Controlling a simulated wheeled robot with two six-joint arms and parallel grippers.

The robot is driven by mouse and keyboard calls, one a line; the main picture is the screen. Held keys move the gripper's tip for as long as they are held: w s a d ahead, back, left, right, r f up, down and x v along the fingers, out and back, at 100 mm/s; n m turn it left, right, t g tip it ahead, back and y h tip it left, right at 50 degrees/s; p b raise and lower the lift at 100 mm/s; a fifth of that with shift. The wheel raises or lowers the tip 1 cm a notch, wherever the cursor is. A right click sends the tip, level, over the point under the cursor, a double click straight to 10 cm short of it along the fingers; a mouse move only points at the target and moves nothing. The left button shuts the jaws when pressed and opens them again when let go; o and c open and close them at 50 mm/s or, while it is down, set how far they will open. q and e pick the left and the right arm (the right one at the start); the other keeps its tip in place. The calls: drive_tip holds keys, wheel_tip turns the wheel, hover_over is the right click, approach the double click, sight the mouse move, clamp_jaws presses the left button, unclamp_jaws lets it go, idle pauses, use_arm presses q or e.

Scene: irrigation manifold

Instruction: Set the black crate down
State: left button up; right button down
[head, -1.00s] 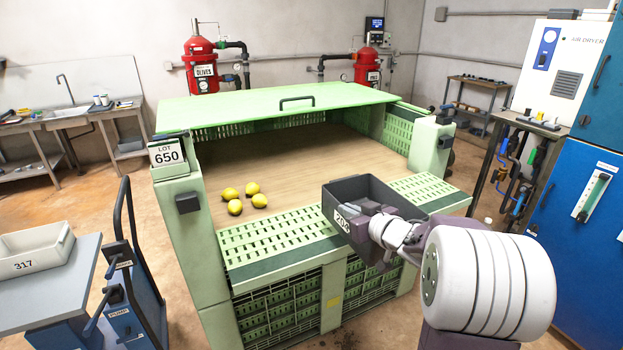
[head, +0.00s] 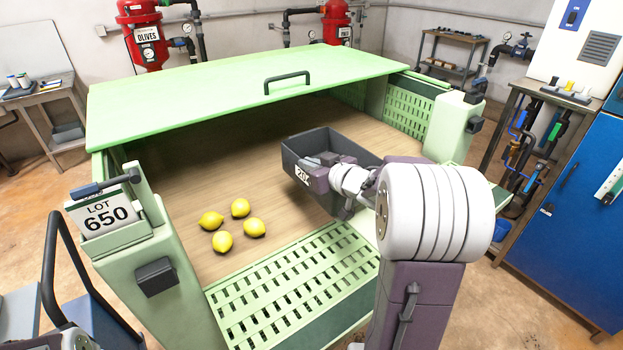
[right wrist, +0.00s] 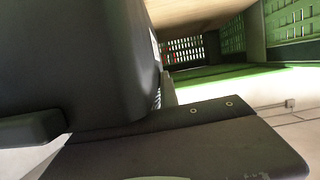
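The black crate (head: 292,157), a small open box with a white number label on its near side, is above the right part of the large green bin's wooden floor (head: 195,160). My right gripper (head: 322,172) is shut on the crate's near wall. In the right wrist view the dark crate wall (right wrist: 100,60) fills the upper left, between my gripper's fingers (right wrist: 115,130). The crate looks roughly level; its underside is hidden, and I cannot tell its exact height over the floor. The part of its inside that shows is empty.
Several yellow lemons (head: 223,241) lie on the wooden floor to the left. A slatted green front flap (head: 290,290) is folded outward. A green lid (head: 230,95) with a black handle covers the back. A LOT 650 sign (head: 103,215) stands at the left post.

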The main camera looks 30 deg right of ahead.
drive_tip(key=shift+w, duration=0.2)
drive_tip(key=w+a+f+b, duration=0.1)
drive_tip(key=w+f+b, duration=0.3)
drive_tip(key=w+f, duration=0.7)
drive_tip(key=shift+w+a+b, duration=0.15)
drive_tip(key=shift+a+b, duration=0.2)
drive_tip(key=shift+a, duration=0.05)
drive_tip(key=shift+f, duration=0.1)
drive_tip(key=c, duration=1.6)
unclamp_jaws()
drive_tip(key=shift+f, duration=0.1)
